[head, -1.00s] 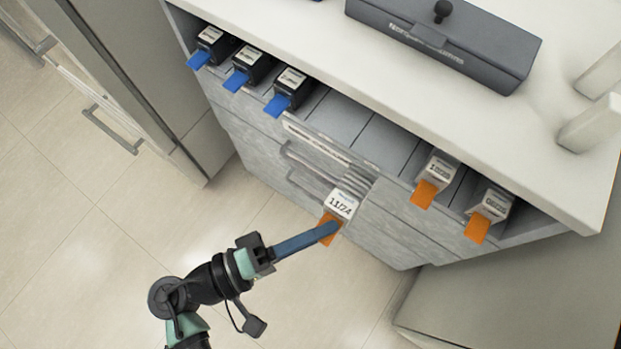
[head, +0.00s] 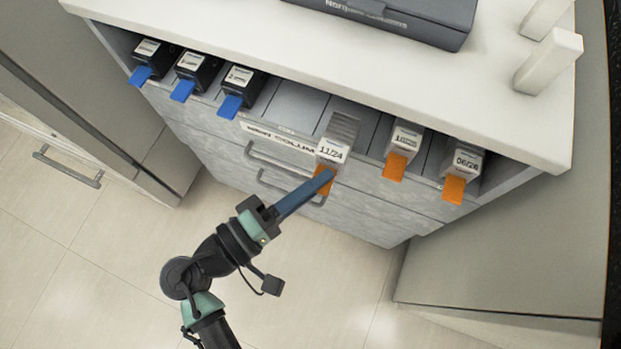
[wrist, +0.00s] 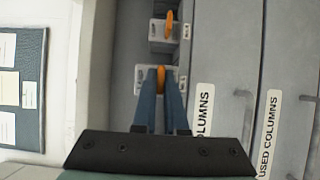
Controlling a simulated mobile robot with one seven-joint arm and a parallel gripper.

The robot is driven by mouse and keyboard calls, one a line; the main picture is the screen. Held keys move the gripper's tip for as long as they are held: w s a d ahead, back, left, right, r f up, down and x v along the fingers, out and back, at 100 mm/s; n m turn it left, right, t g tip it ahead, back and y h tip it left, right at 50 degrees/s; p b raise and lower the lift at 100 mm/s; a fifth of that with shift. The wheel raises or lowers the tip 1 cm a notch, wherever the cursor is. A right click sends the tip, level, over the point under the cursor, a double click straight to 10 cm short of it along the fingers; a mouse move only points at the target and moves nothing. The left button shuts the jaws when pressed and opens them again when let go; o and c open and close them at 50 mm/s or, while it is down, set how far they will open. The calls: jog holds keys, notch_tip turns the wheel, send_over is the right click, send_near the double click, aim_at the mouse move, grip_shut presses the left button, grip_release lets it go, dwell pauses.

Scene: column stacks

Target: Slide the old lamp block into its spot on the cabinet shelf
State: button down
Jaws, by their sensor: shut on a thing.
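A grey block with a white label reading 11/24 (head: 331,152) and an orange tab (head: 323,186) is at the front of the cabinet shelf (head: 298,102). Its rear overlaps the shelf opening; I cannot tell how far inside it is. My gripper (head: 327,178) is shut on the orange tab, with its fingers reaching up from the lower left. In the wrist view, the gripper (wrist: 160,80) pinches the tab, and part of the held block (wrist: 141,80) shows around the fingers. No writing that shows names a lamp.
Right of the held block stand two orange-tabbed blocks (head: 407,138) (head: 466,160). Drawer handles (head: 280,160) lie below. A dark case (head: 400,15) rests on the countertop (head: 500,95).

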aim_at(316, 165)
jog(key=shift+w+d+b, duration=0.2)
jog(key=shift+w+d, duration=0.1)
jog(key=shift+w, duration=0.6)
jog(key=shift+w+d+b, duration=0.25)
jog(key=shift+w+d, duration=0.05)
jog(key=shift+w, duration=0.6)
jog(key=shift+w+d+b, duration=0.2)
jog(key=shift+w+d, duration=0.1)
jog(key=shift+w, duration=0.6)
jog(key=shift+f, duration=0.35)
jog(key=c, duration=0.9)
grip_release()
jog(key=shift+s+a, duration=0.1)
jog(key=shift+a, duration=0.05)
jog(key=p+v, duration=0.1)
jog(key=v, duration=1.1)
jog(key=shift+s+a, duration=0.25)
jog(key=shift+a, duration=0.05)
